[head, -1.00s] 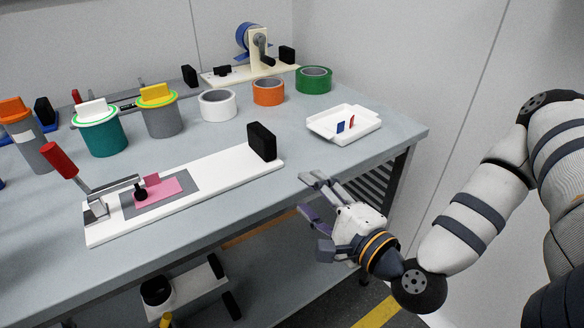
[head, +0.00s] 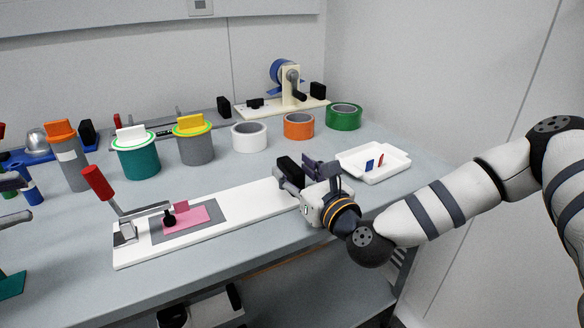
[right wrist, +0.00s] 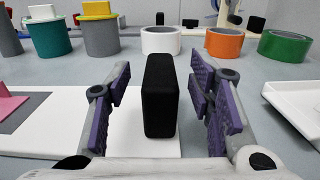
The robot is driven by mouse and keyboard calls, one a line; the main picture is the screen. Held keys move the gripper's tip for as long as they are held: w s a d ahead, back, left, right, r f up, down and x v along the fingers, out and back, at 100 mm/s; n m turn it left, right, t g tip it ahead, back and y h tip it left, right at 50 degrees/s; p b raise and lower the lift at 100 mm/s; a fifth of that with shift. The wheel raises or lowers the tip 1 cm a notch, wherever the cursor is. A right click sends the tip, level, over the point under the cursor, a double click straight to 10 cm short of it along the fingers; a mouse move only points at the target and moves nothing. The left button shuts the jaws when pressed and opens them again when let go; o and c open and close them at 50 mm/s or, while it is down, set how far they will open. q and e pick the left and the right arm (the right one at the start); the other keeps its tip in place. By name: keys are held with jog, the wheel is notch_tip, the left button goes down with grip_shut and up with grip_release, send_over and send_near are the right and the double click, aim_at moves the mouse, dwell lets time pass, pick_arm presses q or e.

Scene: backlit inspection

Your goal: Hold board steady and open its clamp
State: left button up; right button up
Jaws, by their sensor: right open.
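The long white board (head: 250,205) lies on the table, with a black upright block (head: 289,167) at its right end. Its clamp (head: 126,230) at the left end has a raised, tilted red handle (head: 97,183). The clamp's black tip (head: 169,220) appears to rest on the pink piece (head: 198,217), which lies on a grey pad (head: 219,211). My right gripper (head: 294,173) is open at the board's right end. In the right wrist view, the black block (right wrist: 160,96) stands between its purple finger pads, with gaps on both sides.
A white tray (head: 398,160) with a blue and a red piece is right of my right gripper. White (head: 249,138), orange (head: 299,126) and green (head: 344,117) tape rolls stand behind. Teal (head: 138,162) and grey (head: 195,148) lidded canisters stand behind the board.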

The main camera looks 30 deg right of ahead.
jog(key=shift+w, duration=1.35)
jog(key=shift+c, duration=0.5)
grip_shut()
jog(key=shift+f, duration=0.1)
